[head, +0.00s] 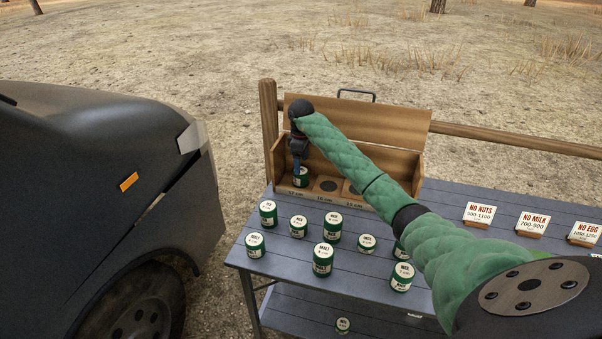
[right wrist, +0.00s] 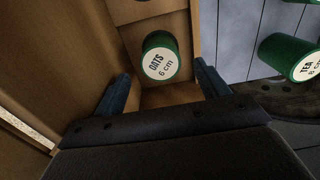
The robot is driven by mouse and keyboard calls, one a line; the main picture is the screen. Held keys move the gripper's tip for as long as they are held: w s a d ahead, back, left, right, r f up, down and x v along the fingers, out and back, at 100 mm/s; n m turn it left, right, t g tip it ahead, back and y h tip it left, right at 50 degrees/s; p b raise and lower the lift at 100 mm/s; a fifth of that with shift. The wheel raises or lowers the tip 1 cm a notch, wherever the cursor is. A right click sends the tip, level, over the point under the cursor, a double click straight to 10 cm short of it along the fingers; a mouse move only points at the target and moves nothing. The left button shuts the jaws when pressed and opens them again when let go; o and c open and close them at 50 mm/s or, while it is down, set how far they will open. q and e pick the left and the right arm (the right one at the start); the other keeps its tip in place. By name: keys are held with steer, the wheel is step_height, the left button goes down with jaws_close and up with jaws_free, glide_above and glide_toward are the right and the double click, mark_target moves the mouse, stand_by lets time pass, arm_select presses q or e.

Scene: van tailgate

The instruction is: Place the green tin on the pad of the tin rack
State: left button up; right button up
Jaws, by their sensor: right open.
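The wooden tin rack (head: 408,168) stands at the back of the grey table with its lid raised. A green tin (head: 301,178) with a white top stands upright at the rack's left end; the right wrist view shows this tin (right wrist: 160,57) labelled "OATS 6 cm". Whatever lies under it is hidden. Dark round pads show to its right, one of them the middle pad (head: 329,186). My right gripper (head: 299,163) is just above the tin, pointing down. In the right wrist view my right gripper (right wrist: 163,88) has its fingers apart, with the tin visible beyond the gap. My left gripper is out of view.
Several other green tins stand on the table (head: 290,262), among them a tall malt tin (head: 323,260). Sign cards, such as "NO NUTS" (head: 480,212), stand at right. A dark van (head: 80,190) is close at left.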

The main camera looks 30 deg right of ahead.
step_height(320, 180, up, 5)
steer(key=shift+f+b, duration=0.2)
steer(key=shift+b, duration=0.3)
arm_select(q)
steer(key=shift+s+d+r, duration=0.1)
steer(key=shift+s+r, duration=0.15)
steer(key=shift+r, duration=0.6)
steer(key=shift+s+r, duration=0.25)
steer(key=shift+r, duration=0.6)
arm_select(e)
steer(key=shift+r, duration=0.45)
